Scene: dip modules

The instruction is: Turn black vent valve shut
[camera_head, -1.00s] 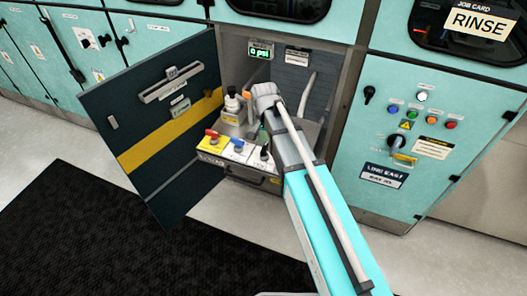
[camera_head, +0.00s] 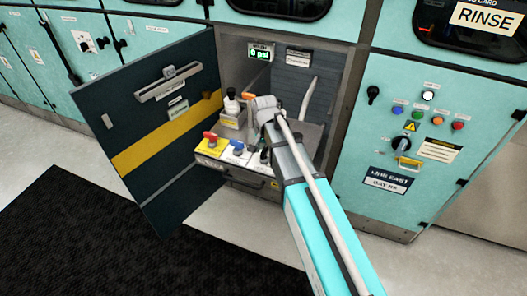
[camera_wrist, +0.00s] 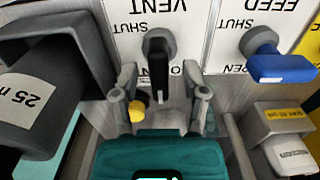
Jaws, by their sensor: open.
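The black vent valve (camera_wrist: 158,68) has a lever handle on a grey round hub, on a white plate lettered VENT, with SHUT beside the hub. The lettering appears upside down in the wrist view. The handle points from the hub toward my gripper, over the partly hidden OPEN lettering. My gripper (camera_wrist: 163,91) is open, with one fingertip on each side of the handle's free end and a visible gap on both sides. In the head view the black valve (camera_head: 264,156) is partly hidden by my arm.
The blue feed valve (camera_wrist: 282,66) stands beside it, and a red-handled valve (camera_head: 210,136) sits on a yellow plate. A dark bottle-like object (camera_wrist: 45,95) is close on the left in the wrist view. The cabinet door (camera_head: 150,130) stands open at left. A display (camera_head: 260,53) reads 0 psi.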

